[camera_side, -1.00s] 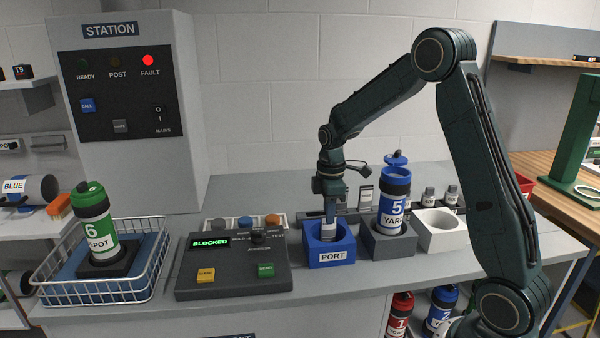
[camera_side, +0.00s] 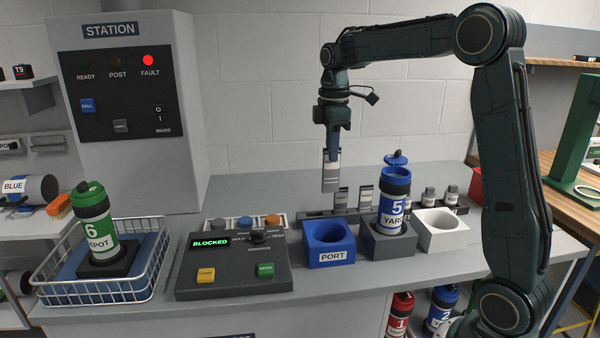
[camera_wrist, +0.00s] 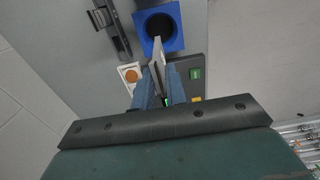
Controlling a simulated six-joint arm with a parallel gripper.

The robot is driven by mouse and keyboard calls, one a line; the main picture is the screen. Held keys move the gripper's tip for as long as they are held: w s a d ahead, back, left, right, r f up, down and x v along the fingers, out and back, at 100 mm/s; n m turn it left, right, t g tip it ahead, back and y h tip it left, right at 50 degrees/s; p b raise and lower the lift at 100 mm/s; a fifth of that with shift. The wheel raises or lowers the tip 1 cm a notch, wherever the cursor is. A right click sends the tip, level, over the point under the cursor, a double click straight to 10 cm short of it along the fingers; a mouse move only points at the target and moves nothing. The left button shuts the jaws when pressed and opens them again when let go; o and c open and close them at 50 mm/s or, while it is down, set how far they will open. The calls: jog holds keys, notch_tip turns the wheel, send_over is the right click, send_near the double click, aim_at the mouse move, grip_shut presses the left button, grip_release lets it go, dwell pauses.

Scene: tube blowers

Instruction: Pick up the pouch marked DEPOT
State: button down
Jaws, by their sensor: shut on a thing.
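The green pouch marked DEPOT, a canister with a 6 (camera_side: 95,222), stands slightly tilted on a dark base in the wire basket at the left of the side view. My gripper (camera_side: 332,158) is well to its right, above the back of the bench. It is shut on a flat grey-and-white piece (camera_side: 330,178), which hangs upright above and behind the blue PORT block (camera_side: 331,257). In the wrist view the piece (camera_wrist: 158,52) sticks out between my blue fingertips (camera_wrist: 160,75), beside the opening of the PORT block (camera_wrist: 177,45). Any writing on the piece is unreadable.
A blue canister marked 5 YARD (camera_side: 393,205) stands in a grey block. A rack (camera_side: 318,214) with similar flat pieces is behind PORT. A white holder (camera_side: 440,232) is empty. The control box (camera_side: 234,268) reads BLOCKED; the station's FAULT lamp (camera_side: 148,60) is red.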

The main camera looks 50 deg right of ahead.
jog(key=shift+r, duration=1.1)
